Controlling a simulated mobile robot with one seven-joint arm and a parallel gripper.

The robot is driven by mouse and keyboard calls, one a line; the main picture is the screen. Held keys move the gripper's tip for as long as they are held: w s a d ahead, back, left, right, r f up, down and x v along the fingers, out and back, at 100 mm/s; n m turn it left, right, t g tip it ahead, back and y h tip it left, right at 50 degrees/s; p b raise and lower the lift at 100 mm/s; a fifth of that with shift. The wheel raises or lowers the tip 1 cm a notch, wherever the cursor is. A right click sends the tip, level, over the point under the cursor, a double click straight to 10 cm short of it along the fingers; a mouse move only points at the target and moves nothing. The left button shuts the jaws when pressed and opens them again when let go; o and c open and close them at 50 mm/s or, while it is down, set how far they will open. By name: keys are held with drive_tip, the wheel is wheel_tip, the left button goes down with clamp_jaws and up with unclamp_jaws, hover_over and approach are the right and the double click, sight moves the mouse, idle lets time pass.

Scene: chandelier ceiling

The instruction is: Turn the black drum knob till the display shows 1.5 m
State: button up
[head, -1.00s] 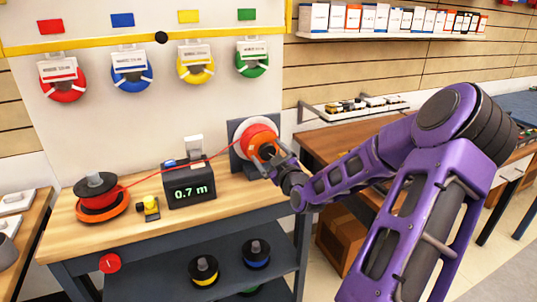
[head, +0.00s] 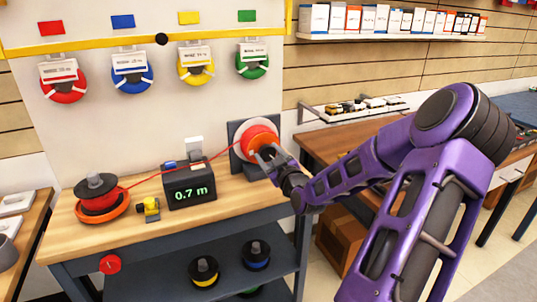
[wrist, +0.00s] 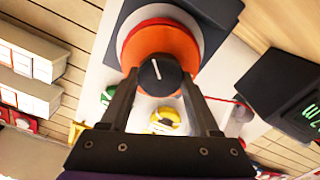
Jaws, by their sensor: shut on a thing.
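The black drum knob (wrist: 157,72) sits at the centre of the orange drum (wrist: 165,42), with a white line on its face. My gripper (wrist: 158,80) is shut on the knob, one finger on each side. In the head view my gripper (head: 267,155) covers the knob, and the drum (head: 256,137) shows on its dark upright plate. The display (head: 190,185) on the dark box reads 0.7 m. A red line (head: 150,178) runs from the red spool (head: 98,195) on the left, past the display box, to the drum.
A small yellow tool (head: 149,208) lies on the wooden bench (head: 215,215) between spool and display. A red button (head: 109,264) is on the bench's front. Spools (head: 204,271) stand on the lower shelf. Coloured coils (head: 132,72) hang on the wall behind.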

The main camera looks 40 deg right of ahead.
drive_tip(key=m+p, duration=0.2)
drive_tip(key=m, duration=0.4)
drive_tip(key=shift+d+r+m, duration=0.1)
drive_tip(key=shift+m, duration=0.2)
drive_tip(key=m+p, duration=0.3)
drive_tip(key=m, duration=0.3)
drive_tip(key=shift+d, duration=0.15)
drive_tip(key=m+p, duration=0.1)
drive_tip(key=m, duration=0.2)
drive_tip(key=m+p, duration=0.1)
drive_tip(key=m, duration=0.2)
drive_tip(key=shift+s+f+m, duration=0.1)
drive_tip(key=shift+f+m, duration=0.1)
drive_tip(key=shift+m, duration=0.2)
drive_tip(key=m+p, duration=0.1)
drive_tip(key=m, duration=0.2)
drive_tip(key=m+p, duration=0.1)
drive_tip(key=m, duration=0.1)
drive_tip(key=shift+f+m, duration=0.2)
drive_tip(key=shift+m, duration=0.2)
drive_tip(key=o, duration=1.4)
drive_tip(key=shift+c, duration=0.2)
drive_tip(key=v, duration=1.7)
drive_tip(key=shift+s, duration=0.15)
